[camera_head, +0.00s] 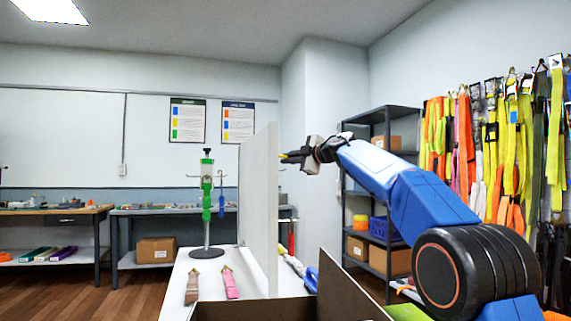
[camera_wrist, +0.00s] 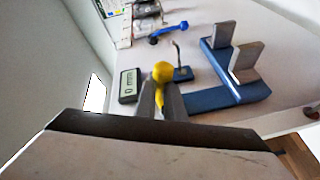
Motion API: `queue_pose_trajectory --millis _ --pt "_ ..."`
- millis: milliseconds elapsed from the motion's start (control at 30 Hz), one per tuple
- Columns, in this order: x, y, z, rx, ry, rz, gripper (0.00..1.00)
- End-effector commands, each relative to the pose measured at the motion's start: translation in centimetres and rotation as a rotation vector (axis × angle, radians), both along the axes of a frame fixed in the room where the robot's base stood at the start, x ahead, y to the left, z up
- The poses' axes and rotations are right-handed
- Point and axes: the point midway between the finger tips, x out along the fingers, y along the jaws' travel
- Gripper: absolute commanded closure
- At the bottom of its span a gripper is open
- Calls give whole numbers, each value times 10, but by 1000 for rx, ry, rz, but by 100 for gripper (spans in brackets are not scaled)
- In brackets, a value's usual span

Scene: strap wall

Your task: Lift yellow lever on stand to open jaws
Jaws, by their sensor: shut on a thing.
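In the wrist view, my gripper (camera_wrist: 161,98) is shut on the round yellow end of the lever (camera_wrist: 163,71). Its grey fingers stand on either side of the yellow part. The rest of the lever and its stand are hidden or cannot be made out. A small display (camera_wrist: 129,85) beside it seems to read 0 mm. To the right is a blue base (camera_wrist: 240,95) with two grey upright blocks (camera_wrist: 246,62); I cannot tell whether these are the jaws. In the head view, my gripper (camera_head: 294,157) is up beside a white panel, with a little yellow at its tip.
The upright white panel (camera_head: 259,205) stands close left of my gripper.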

Motion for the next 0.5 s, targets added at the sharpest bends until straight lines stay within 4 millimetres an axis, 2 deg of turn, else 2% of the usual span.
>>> queue_pose_trajectory --millis 200,500 --pt "0 3 6 -94 -27 2 100" --pt "-1 4 9 -142 -41 3 100"
